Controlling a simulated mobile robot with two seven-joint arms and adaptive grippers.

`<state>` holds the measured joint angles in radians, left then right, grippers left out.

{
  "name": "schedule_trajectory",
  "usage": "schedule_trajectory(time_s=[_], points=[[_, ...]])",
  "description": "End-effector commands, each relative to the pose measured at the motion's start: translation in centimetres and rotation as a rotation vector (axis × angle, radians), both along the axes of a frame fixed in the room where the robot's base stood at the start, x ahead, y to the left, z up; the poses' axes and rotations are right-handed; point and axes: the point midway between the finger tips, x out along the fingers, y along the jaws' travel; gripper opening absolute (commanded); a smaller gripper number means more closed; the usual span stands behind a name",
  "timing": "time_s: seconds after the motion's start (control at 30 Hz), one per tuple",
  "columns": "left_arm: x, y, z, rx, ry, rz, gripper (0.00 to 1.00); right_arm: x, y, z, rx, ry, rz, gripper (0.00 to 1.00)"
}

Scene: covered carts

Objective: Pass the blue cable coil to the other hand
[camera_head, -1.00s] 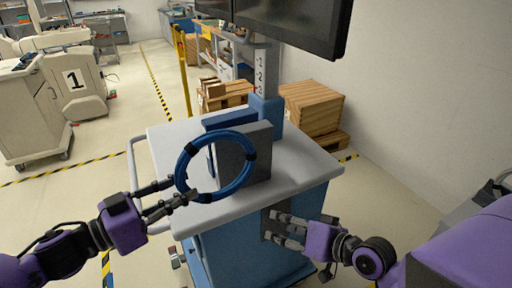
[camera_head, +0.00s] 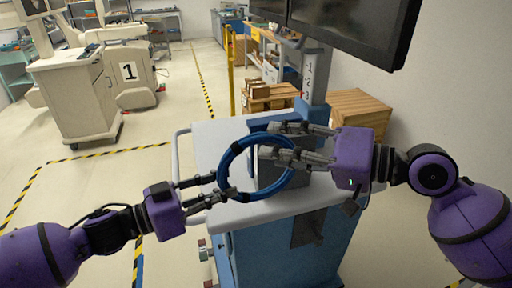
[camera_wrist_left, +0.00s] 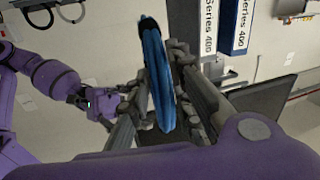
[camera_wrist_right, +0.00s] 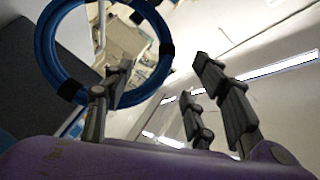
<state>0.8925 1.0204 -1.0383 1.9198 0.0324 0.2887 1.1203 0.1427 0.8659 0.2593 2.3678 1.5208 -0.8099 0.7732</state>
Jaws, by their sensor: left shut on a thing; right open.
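The blue cable coil (camera_head: 229,158) is a ring with black bands, held upright above the cart top in the head view. My left gripper (camera_head: 216,193) is shut on its lower left side; the coil stands between those fingers in the left wrist view (camera_wrist_left: 156,80). My right gripper (camera_head: 270,141) is open at the coil's right side, its fingers overlapping the ring in the head view. In the right wrist view the coil (camera_wrist_right: 45,50) passes behind one finger, and the space between the fingers looks empty. I cannot tell whether the right fingers touch it.
The blue cart with a white top (camera_head: 205,140) stands below the coil, with a grey block (camera_head: 268,178) on it. A dark monitor (camera_head: 345,30) hangs above. Wooden crates (camera_head: 358,108) stand behind. A white cart (camera_head: 80,100) is far left; the floor between is clear.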

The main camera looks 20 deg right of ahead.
Motion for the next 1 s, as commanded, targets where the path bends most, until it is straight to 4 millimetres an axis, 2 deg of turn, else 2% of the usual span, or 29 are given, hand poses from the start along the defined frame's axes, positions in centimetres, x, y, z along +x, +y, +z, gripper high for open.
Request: schedule_trajectory(time_s=[0.2, 0.43, 0.6, 0.87, 1.0], points=[[0.0, 0.0, 0.2, -0.002, -0.002, -0.001, 0.0, 2.8, 3.3, -0.7, 0.003, -0.003, 0.001, 0.52], [0.0, 0.0, 0.2, -0.002, -0.002, -0.001, 0.0, 4.8, 5.6, -1.3, 0.003, 0.0, -0.001, 0.52], [0.0, 0.0, 0.2, -0.002, -0.002, -0.001, 0.0, 5.4, 6.3, -1.5, 0.0, -0.001, -0.002, 0.52], [0.0, 0.0, 0.2, -0.002, -0.002, -0.001, 0.0, 5.5, 6.4, -1.5, -0.001, -0.001, -0.002, 0.52], [0.0, 0.0, 0.2, -0.002, -0.002, -0.001, 0.0, 5.5, 6.4, -1.5, -0.001, -0.001, -0.002, 0.37]])
